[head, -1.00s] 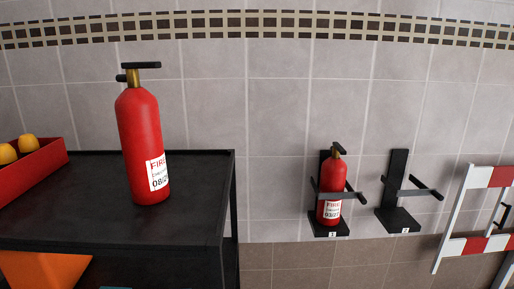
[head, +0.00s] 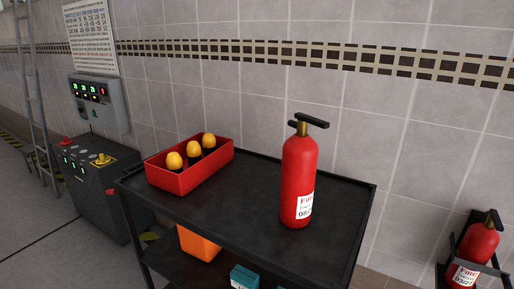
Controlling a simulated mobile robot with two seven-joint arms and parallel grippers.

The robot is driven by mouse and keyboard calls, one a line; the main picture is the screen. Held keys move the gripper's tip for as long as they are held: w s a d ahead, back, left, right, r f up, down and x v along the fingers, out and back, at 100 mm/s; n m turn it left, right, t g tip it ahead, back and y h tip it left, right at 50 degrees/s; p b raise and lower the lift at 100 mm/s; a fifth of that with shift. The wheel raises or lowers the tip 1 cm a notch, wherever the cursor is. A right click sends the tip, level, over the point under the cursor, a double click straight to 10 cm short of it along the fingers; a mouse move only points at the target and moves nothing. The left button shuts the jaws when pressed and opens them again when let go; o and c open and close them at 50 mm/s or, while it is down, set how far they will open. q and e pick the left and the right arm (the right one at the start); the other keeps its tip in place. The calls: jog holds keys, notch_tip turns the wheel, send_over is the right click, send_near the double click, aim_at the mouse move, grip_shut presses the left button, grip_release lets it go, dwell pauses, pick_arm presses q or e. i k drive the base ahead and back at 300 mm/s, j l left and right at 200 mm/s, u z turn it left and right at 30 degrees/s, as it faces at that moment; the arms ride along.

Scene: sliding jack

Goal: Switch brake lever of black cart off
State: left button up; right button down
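The black cart (head: 245,225) stands in the middle of the head view, against the tiled wall. Its top carries a red fire extinguisher (head: 298,180) standing upright and a red box (head: 190,179) with three yellow-topped items. I cannot make out a brake lever; the cart's lower parts are mostly outside the frame. Neither of my grippers is in view.
An orange object (head: 199,244) and a teal box (head: 245,277) sit on the cart's lower shelf. A grey control console (head: 95,185) stands left of the cart, with a wall panel (head: 98,100) and a ladder (head: 38,100) behind. Another extinguisher (head: 478,245) hangs at right.

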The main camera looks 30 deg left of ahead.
aim_at(111, 192)
jog(key=u, duration=2.1)
jog(key=i+j+u, duration=0.2)
jog(key=i+j, duration=1.4)
jog(key=i+l, duration=0.3)
jog(key=i, duration=0.1)
